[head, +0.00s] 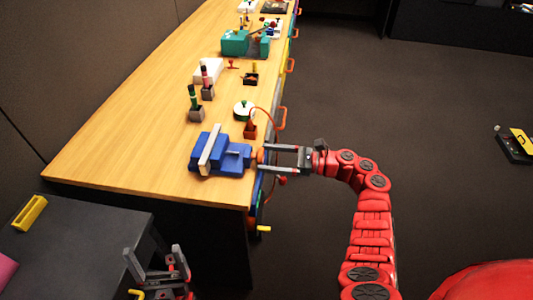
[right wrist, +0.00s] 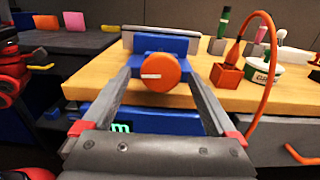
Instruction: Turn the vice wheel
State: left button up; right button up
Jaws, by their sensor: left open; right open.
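The blue vice (head: 235,158) sits at the near right corner of the wooden bench, with a pale jaw plate. Its orange wheel (right wrist: 160,72) faces the right wrist camera, with a white mark on its left half. In the head view only a little of the wheel (head: 260,154) shows. My right gripper (head: 264,158) is open, its fingers pointing left at the wheel. In the right wrist view the fingertips (right wrist: 160,76) lie on either side of the wheel; I cannot tell whether they touch it. My left gripper (head: 153,249) is open and empty at the lower left, away from the vice.
An orange block (head: 250,131) with a curved orange cable and a white-green round container (head: 243,110) stand behind the vice. Pen holders and a teal box (head: 235,43) are farther back. A dark table (head: 85,230) is at the lower left.

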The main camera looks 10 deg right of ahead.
jog(key=shift+w+a, duration=0.2)
jog(key=shift+a, duration=0.25)
jog(key=c, duration=1.3)
jog(key=m+b, duration=0.3)
jog(key=b, duration=0.5)
jog(key=shift+f, duration=0.2)
jog(key=shift+c, duration=0.2)
jog(key=shift+s+r+m, duration=0.1)
jog(key=shift+r+m, duration=0.05)
jog(key=shift+m, duration=1.75)
